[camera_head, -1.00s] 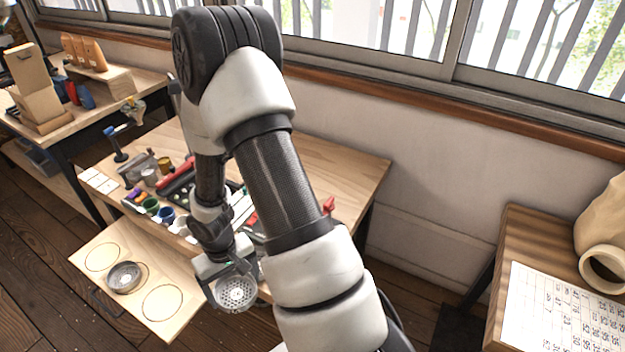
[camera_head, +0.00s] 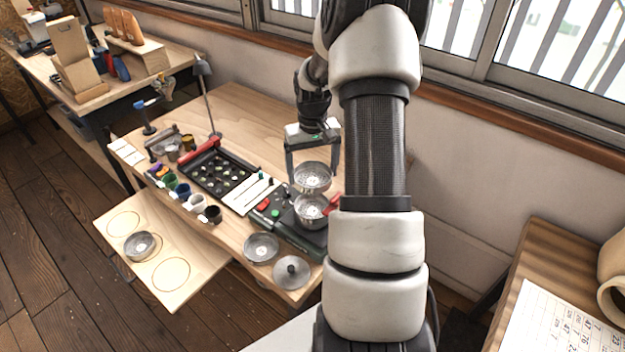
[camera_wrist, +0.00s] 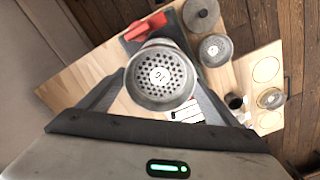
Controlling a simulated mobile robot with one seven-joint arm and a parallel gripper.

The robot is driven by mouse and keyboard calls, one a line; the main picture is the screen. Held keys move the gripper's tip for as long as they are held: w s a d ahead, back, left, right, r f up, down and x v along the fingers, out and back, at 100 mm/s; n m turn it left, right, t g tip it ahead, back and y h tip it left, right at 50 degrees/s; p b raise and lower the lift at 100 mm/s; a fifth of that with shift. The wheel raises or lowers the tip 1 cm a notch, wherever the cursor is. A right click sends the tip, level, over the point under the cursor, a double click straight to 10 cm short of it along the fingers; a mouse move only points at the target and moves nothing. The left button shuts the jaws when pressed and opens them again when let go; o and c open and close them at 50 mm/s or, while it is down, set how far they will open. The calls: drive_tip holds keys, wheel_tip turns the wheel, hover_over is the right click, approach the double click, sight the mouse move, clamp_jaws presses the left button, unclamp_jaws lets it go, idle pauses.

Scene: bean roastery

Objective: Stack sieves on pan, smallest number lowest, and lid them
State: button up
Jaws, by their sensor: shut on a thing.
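My gripper (camera_head: 312,165) is shut on a perforated metal sieve (camera_head: 312,178) and holds it level above the bench. In the wrist view the held sieve (camera_wrist: 160,77) shows a white number label that I cannot read surely. A second round metal sieve or dish (camera_head: 311,212) stands on a dark device just below it; they look slightly apart, and the wrist view mostly hides the lower one. A shallow metal dish (camera_head: 261,248) lies at the bench's front edge, beside the knobbed lid (camera_head: 291,272). Another round dish (camera_head: 140,245) sits on the low board.
The low board (camera_head: 180,268) has drawn circles, two of them empty. Several small cups (camera_head: 193,203), a dark tray (camera_head: 222,172) and a red-and-green-buttoned panel (camera_head: 268,208) crowd the bench left of my gripper. The back of the bench (camera_head: 250,115) is clear.

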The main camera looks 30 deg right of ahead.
sight(313, 181)
wheel_tip(313, 181, down, 4)
drive_tip(key=shift+r+b, duration=0.15)
drive_tip(key=shift+b, duration=0.3)
drive_tip(key=shift+w+f+b, duration=0.1)
drive_tip(key=shift+f+b, duration=1.6)
drive_tip(key=shift+f, duration=1.05)
drive_tip(key=shift+f+b, duration=0.55)
drive_tip(key=shift+f, duration=0.05)
drive_tip(key=o, duration=0.8)
drive_tip(key=shift+r, duration=0.15)
drive_tip(key=shift+r+p, duration=3.5)
drive_tip(key=shift+r, duration=1.95)
